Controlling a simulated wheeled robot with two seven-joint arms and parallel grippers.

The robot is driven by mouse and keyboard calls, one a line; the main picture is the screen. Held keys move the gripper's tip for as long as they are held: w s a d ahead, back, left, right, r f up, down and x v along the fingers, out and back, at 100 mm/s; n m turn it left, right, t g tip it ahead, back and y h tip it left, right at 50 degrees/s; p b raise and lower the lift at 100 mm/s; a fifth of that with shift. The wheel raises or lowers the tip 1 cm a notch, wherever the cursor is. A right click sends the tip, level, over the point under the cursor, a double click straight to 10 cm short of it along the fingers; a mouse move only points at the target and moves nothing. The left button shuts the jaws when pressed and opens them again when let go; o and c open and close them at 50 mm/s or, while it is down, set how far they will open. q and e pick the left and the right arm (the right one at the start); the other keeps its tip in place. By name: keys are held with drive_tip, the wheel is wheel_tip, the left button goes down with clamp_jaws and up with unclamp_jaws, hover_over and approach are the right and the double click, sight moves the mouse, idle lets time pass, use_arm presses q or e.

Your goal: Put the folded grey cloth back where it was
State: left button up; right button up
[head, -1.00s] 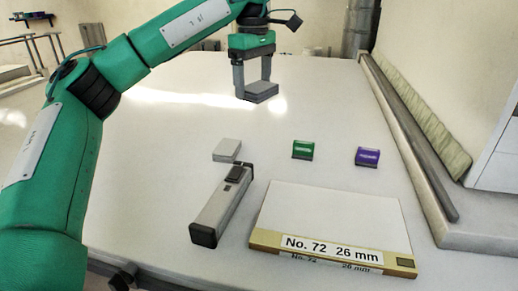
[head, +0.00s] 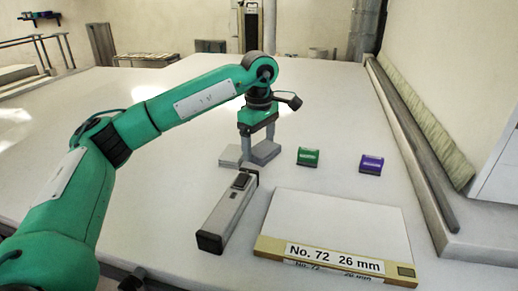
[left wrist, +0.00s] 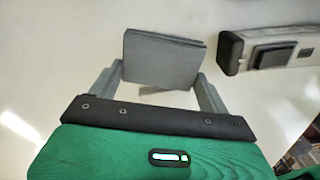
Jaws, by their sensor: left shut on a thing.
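My left gripper (head: 257,147) is shut on the folded grey cloth (head: 265,153), a small thick grey square. The gripper is low over the white table, just right of a flat lighter grey square (head: 231,156). I cannot tell whether the cloth touches the table. In the left wrist view the cloth (left wrist: 162,60) sits between the two fingers (left wrist: 160,85), its broad face towards the camera. My right gripper is not in view.
A grey device with black ends (head: 228,213) lies just in front; it also shows in the left wrist view (left wrist: 268,50). A green block (head: 308,157) and a purple block (head: 371,164) stand to the right. A board labelled "No. 72 26 mm" (head: 340,222) lies front right.

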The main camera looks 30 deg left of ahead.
sight(259, 147)
use_arm(q)
wheel_tip(259, 147, down, 2)
drive_tip(key=shift+f+p, duration=0.2)
drive_tip(key=shift+p, duration=0.25)
drive_tip(key=shift+f, duration=0.3)
